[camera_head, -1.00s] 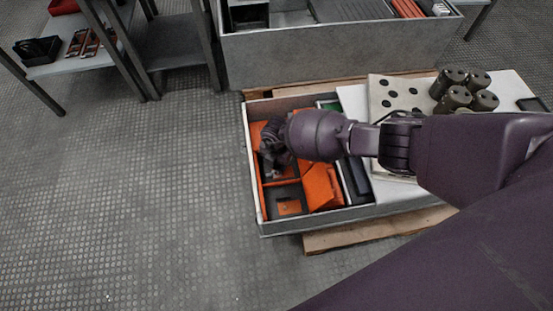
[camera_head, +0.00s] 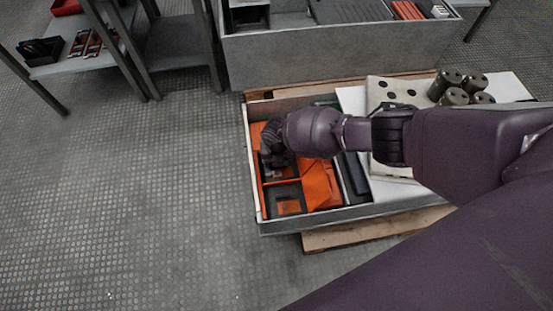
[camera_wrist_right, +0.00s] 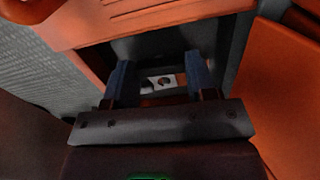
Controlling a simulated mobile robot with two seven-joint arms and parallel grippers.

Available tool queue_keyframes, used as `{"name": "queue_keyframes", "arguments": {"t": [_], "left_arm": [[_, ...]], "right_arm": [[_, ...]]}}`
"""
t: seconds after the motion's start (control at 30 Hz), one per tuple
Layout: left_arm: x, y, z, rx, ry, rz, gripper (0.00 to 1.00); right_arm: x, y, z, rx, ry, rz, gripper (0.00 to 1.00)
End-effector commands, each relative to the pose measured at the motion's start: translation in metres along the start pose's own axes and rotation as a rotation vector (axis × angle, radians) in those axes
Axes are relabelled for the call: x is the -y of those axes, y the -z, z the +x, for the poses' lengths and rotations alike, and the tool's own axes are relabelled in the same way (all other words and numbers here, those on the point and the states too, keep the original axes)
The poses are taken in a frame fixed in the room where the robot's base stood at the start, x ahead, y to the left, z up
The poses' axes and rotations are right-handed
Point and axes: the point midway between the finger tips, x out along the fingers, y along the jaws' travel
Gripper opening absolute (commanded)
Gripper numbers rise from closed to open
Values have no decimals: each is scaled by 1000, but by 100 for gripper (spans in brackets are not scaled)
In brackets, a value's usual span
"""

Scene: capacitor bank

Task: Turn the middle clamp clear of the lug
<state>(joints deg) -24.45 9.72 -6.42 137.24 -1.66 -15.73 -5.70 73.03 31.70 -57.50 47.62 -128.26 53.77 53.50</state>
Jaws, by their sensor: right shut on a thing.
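My right gripper (camera_head: 272,152) reaches down into the left part of the grey open-topped cabinet, among orange panels, and hides what is under it. In the right wrist view, its two dark fingers (camera_wrist_right: 160,78) point into a dark recess between orange walls. They stand apart, shut on a small pale metal piece with a round hole (camera_wrist_right: 162,82), which I take for the middle clamp. A brownish patch shows at its right end. The lug cannot be told apart from it. My left gripper is not in view.
Orange covers (camera_head: 318,185) stand right of the gripper inside the cabinet (camera_head: 330,220). A white panel with dark holes (camera_head: 388,88) and several grey-brown cylinders (camera_head: 448,82) lie to the right. A second grey cabinet (camera_head: 330,52) stands behind.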

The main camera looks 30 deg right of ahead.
Motion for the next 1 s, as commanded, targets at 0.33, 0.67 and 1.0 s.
{"name": "queue_keyframes", "arguments": {"t": [0.33,0.67,1.0], "left_arm": [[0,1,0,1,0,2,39],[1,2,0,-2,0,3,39],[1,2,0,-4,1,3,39]], "right_arm": [[0,2,1,-3,0,-68,27],[0,2,2,-3,1,-70,27],[0,1,0,-1,0,-67,62]]}}
